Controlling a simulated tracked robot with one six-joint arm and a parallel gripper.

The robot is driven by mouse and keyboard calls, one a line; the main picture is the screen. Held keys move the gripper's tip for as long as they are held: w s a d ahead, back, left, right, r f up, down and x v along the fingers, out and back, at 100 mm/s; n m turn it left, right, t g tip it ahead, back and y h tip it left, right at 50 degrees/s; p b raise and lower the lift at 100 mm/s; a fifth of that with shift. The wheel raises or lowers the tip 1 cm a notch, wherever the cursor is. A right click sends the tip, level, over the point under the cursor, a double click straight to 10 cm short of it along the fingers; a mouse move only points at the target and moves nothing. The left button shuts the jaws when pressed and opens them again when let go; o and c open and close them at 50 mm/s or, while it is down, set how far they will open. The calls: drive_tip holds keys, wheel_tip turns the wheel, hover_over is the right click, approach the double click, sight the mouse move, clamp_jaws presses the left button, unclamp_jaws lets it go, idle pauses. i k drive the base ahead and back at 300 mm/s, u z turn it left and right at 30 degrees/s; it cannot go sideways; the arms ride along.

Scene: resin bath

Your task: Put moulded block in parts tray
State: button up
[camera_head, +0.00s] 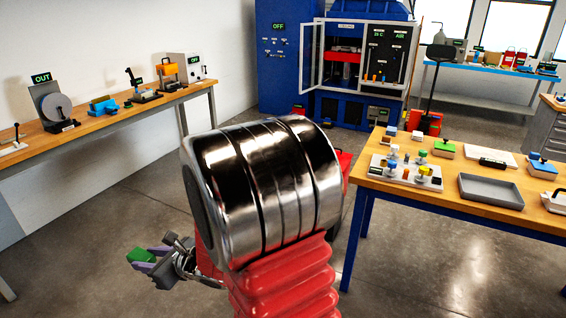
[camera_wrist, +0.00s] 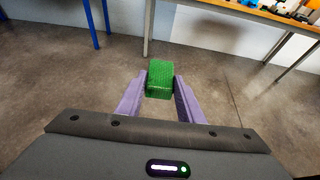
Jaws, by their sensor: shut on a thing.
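My gripper (camera_wrist: 160,92) is shut on a green block (camera_wrist: 160,78), which sits between its two purple fingers in the wrist view. In the head view my gripper (camera_head: 146,262) is at the lower left, out over the bare floor, with the green block (camera_head: 139,255) at its tip. A grey shallow tray (camera_head: 491,190), which looks like the parts tray, lies empty on the wooden table at the right. My gripper is far to the left of that tray and apart from it.
A workbench (camera_head: 120,120) with tools runs along the left wall. A blue cabinet machine (camera_head: 358,65) stands behind.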

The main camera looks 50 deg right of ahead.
sight(487, 193)
drive_tip(key=z, duration=0.45)
drive_tip(key=i, duration=0.3)
drive_tip(key=z, duration=2.65)
drive_tip(key=i, duration=0.75)
drive_tip(key=z, duration=0.05)
